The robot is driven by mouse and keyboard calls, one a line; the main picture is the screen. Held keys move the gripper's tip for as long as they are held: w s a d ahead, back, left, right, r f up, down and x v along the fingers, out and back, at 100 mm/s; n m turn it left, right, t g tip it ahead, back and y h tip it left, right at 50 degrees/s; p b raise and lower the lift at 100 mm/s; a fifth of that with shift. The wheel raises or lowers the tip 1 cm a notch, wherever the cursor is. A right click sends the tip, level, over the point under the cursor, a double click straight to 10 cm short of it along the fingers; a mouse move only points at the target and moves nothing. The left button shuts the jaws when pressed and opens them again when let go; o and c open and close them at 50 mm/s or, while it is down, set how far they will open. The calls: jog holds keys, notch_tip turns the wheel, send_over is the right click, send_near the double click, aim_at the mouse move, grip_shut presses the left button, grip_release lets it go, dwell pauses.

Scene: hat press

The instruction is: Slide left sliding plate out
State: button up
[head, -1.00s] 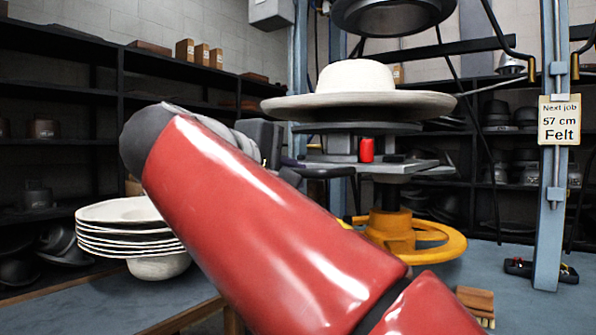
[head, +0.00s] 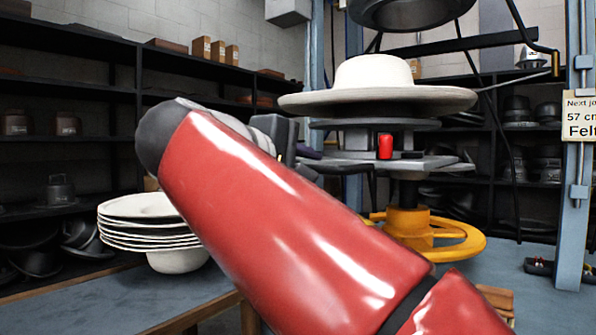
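The hat press stands right of centre. A pale wide-brimmed hat (head: 375,98) sits on its block. Below the hat, a grey sliding plate assembly (head: 428,163) spans the press, with a red knob (head: 385,147) at its middle. I cannot clearly tell the left plate apart from the rest. My red arm crosses the foreground and hides much of my gripper (head: 306,156), a dark shape at the left end of the plates. It looks very close to that end; whether it touches is unclear. Its fingers are too small and covered to read.
A yellow handwheel (head: 425,235) surrounds the press column below the plates. A stack of white hats (head: 150,225) stands on the table (head: 100,305) at left. Dark shelves (head: 70,90) line the back. A blue post (head: 571,215) with a sign stands at right.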

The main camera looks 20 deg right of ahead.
jog(key=v, duration=0.7)
jog(key=shift+s+a+p, duration=0.25)
jog(key=shift+a+p, duration=0.05)
jog(key=shift+p, duration=0.1)
jog(key=s+d+f+g+y, duration=0.1)
jog(key=d+f+y, duration=0.2)
jog(key=f, duration=0.6)
jog(key=s+d+f+g+y, duration=0.1)
jog(key=d+f+y, duration=0.15)
jog(key=f, duration=0.75)
jog(key=s+f+m+y, duration=0.3)
jog(key=s+f, duration=0.1)
jog(key=f, duration=0.7)
jog(key=s+f+m+g+y, duration=0.1)
jog(key=s+f+m+y, duration=0.3)
jog(key=f, duration=0.7)
jog(key=shift+s+f+g, duration=0.25)
jog(key=shift+s+g, duration=0.05)
jog(key=shift+s, duration=0.45)
jog(key=shift+d, duration=0.15)
